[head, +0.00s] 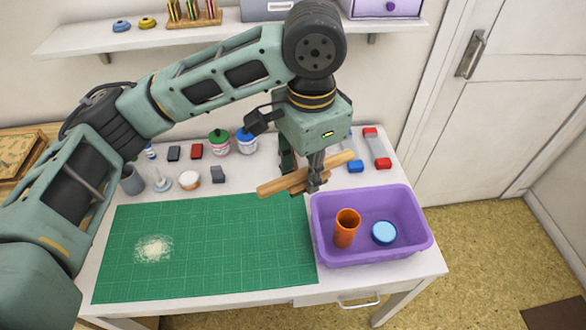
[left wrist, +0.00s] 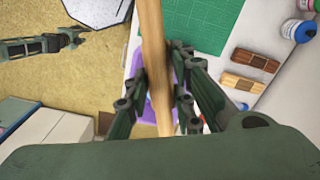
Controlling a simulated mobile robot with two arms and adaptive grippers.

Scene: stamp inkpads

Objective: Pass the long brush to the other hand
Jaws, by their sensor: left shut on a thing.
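The long brush (head: 273,187) shows as a pale wooden handle, held slanted above the table between the green mat and the purple bin. My left gripper (head: 314,178) is shut on it, and the handle sticks out on both sides of the fingers. In the left wrist view the handle (left wrist: 153,45) runs from the top edge down between the fingers (left wrist: 158,95). I cannot make out its bristles. The head view does not show my right gripper. A dark green arm part (left wrist: 40,46), likely my right one, shows at the left of the left wrist view, its jaws unclear.
A purple bin (head: 372,256) with an orange cup (head: 346,228) and a blue round lid (head: 384,233) stands at the table's right. The green mat (head: 220,260) is mostly bare, with a pale powder patch. Jars and small blocks stand behind it. A shelf (head: 110,41) hangs above.

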